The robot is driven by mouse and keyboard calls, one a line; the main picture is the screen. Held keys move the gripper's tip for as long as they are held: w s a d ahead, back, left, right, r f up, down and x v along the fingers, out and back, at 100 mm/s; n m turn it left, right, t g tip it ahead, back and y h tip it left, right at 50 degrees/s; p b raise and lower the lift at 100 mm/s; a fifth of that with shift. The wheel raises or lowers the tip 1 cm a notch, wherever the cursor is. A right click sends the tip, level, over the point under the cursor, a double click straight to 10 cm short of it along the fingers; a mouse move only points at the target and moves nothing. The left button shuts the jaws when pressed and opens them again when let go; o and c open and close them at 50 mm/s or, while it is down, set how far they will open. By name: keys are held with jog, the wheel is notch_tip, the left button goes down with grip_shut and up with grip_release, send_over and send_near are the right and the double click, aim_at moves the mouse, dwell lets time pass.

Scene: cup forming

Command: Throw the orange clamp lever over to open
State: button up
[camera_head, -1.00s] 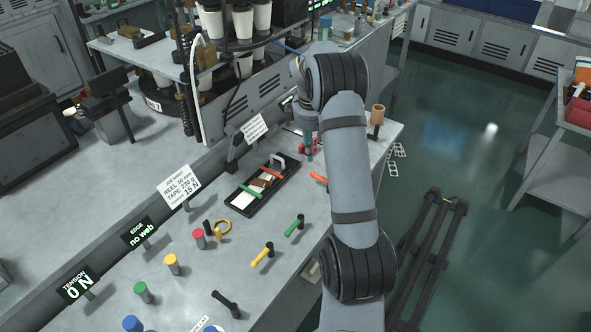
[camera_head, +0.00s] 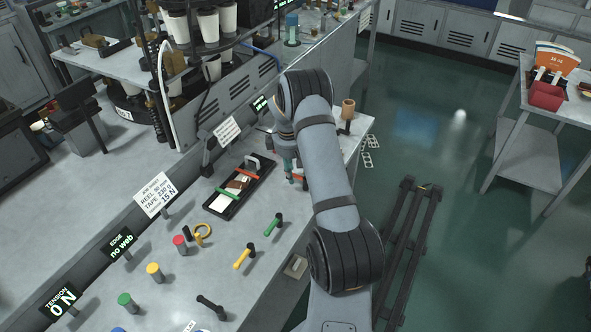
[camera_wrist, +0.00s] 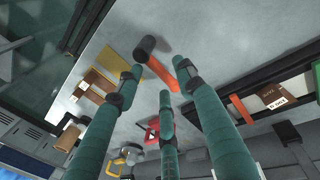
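The orange clamp lever (camera_wrist: 163,72) with a black knob (camera_wrist: 147,46) shows in the wrist view, just beyond and between my teal fingertips. In the head view, a bit of its orange arm (camera_head: 298,178) shows beside my fingers, and the rest is hidden by my arm. My gripper (camera_wrist: 160,78) has its three fingers spread apart and empty. In the head view my gripper (camera_head: 291,168) is low over the bench's right part. I cannot tell whether any finger touches the lever.
A black tray (camera_head: 226,216) with orange and green bars lies left of my gripper. Green, yellow and black levers (camera_head: 244,257) stand nearer along the bench (camera_head: 195,275). A brown cup-like piece (camera_head: 348,108) stands behind. The sign (camera_head: 62,301) reads 0 N.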

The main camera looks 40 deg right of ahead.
jog(key=shift+c, duration=0.7)
jog(key=c, duration=0.7)
grip_shut()
